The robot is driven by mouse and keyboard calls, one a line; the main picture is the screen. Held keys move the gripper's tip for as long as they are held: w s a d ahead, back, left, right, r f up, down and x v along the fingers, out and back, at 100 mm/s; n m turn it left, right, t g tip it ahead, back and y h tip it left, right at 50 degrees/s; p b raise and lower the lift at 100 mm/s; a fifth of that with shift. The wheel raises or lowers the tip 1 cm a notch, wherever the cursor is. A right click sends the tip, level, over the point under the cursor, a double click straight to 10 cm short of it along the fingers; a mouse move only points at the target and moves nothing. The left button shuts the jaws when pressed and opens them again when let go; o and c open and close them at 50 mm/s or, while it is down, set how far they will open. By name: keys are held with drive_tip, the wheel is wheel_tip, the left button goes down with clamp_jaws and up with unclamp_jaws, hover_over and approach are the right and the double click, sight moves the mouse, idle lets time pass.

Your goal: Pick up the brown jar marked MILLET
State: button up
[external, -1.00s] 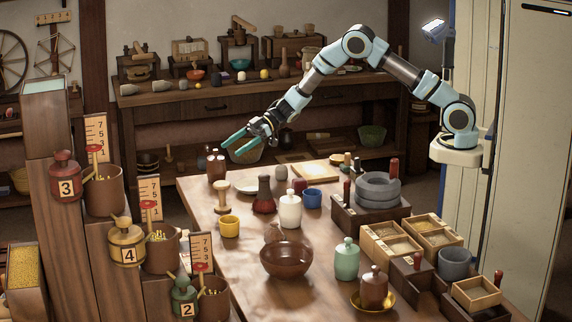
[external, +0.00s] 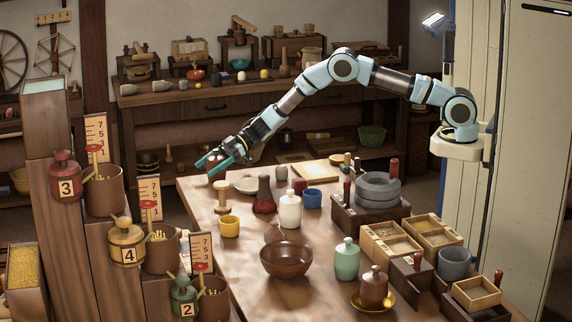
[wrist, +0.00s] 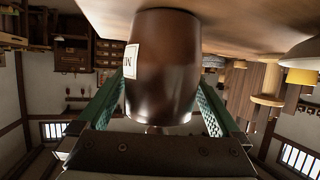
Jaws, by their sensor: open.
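A brown, glossy jar (wrist: 162,65) fills the middle of the wrist view, which shows the room upside down. A pale label (wrist: 130,62) is on its left side; only an edge of the lettering shows, starting like an M. The jar (external: 217,175) stands at the table's far left end in the external view, partly hidden by my gripper. My gripper (external: 213,164) is open, with its green fingers on either side of the jar. In the wrist view the gripper (wrist: 160,98) has a finger along each side; I cannot tell whether either touches.
A wooden stand (external: 222,198), pale plate (external: 245,185), dark red bottle (external: 264,197) and yellow cup (external: 229,226) are nearby on the table (external: 215,265). Another brown jar (external: 374,290) sits on a yellow saucer at the front. Stepped wooden blocks with numbered pots stand left.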

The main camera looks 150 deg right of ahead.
drive_tip(key=shift+w, duration=0.1)
drive_tip(key=shift+d, duration=0.1)
clamp_jaws()
idle(0.7)
